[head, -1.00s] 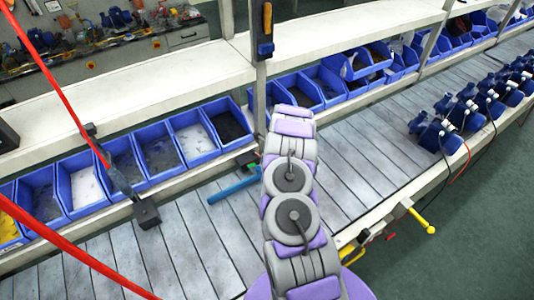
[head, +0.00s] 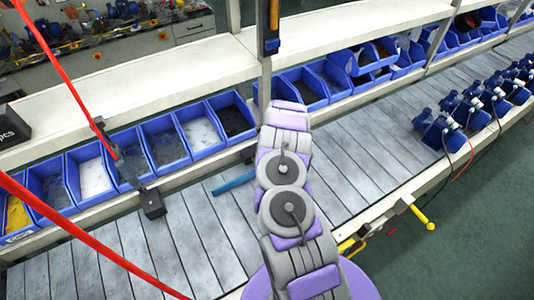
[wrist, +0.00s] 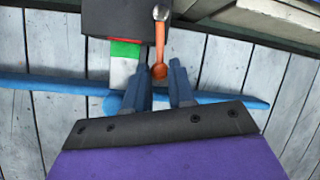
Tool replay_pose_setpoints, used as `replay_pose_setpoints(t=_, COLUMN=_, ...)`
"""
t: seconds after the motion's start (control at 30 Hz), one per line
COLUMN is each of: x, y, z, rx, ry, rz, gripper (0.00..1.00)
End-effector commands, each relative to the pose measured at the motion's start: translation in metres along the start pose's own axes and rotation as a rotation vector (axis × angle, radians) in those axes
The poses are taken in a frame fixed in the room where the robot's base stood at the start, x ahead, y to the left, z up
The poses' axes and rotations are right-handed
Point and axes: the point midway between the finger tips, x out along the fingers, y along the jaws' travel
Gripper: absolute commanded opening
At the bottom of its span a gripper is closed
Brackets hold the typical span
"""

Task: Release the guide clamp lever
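The clamp lever (wrist: 160,45) shows in the wrist view as an orange handle with a silver pivot at its top and a rounded orange end. It hangs in front of a dark block (wrist: 110,18) with a green and white patch below it. A long blue guide bar (wrist: 50,83) runs across behind my gripper. My gripper (wrist: 159,66) has its two fingers apart, with the lever's rounded end between or just past the tips. I cannot tell whether they touch it. In the head view the blue bar (head: 233,183) partly shows; my arm hides the lever and gripper.
Blue bins (head: 200,128) line the back of the grey slatted conveyor (head: 380,145), under a white shelf (head: 150,75). Several blue pumps (head: 438,130) stand at the right. A yellow-handled lever (head: 422,217) sticks out at the front edge. A red cable crosses the left.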

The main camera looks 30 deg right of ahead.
Motion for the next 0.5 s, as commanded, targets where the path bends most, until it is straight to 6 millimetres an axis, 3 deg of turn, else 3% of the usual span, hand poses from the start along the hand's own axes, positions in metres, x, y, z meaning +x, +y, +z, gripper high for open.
replay_pose_setpoints(t=0.23, x=-0.0009, y=-0.0002, z=0.0007, rx=-0.001, ry=-0.002, rz=-0.001, gripper=0.47)
replay_pose_setpoints(t=0.5, x=-0.0003, y=-0.0004, z=-0.0006, rx=-0.007, ry=-0.002, rz=0.003, gripper=0.48)
